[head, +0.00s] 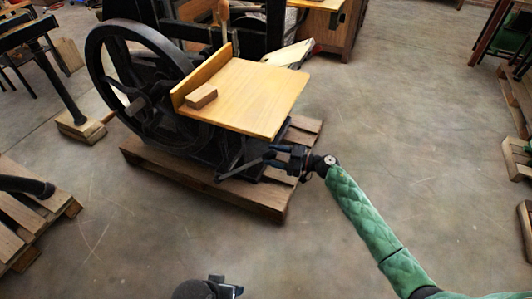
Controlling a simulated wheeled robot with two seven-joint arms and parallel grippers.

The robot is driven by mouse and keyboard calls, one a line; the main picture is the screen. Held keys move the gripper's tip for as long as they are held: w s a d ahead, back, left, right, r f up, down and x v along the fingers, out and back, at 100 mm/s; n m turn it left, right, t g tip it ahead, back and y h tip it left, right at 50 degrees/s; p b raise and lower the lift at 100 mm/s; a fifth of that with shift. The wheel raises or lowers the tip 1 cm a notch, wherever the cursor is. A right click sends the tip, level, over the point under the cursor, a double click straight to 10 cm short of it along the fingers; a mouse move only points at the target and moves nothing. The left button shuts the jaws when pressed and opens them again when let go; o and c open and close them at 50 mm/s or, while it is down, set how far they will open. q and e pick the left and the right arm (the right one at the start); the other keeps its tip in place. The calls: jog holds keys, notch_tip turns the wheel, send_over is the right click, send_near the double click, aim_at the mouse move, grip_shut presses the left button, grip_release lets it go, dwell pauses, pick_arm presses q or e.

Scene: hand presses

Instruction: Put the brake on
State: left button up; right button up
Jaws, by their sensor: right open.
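A black hand press with a large spoked flywheel (135,85) stands on a wooden pallet (262,200). A thin dark bar (238,170), which looks like the brake lever, sticks out low at the press's front, below the wooden board. My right gripper (271,157) is open at the bar's right end, its fingers pointing left. I cannot tell whether the fingers touch the bar or stand around it. My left gripper (228,287) seems to show as a dark shape at the bottom edge, mostly cut off and away from the press.
A wooden feed board (255,90) juts out above my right gripper, with a small wooden block (202,96) on it. Another pallet (25,215) is at the left, and wooden stands are along the right edge. The concrete floor in front and to the right is clear.

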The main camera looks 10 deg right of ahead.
jog(key=shift+x, duration=1.45)
grip_shut()
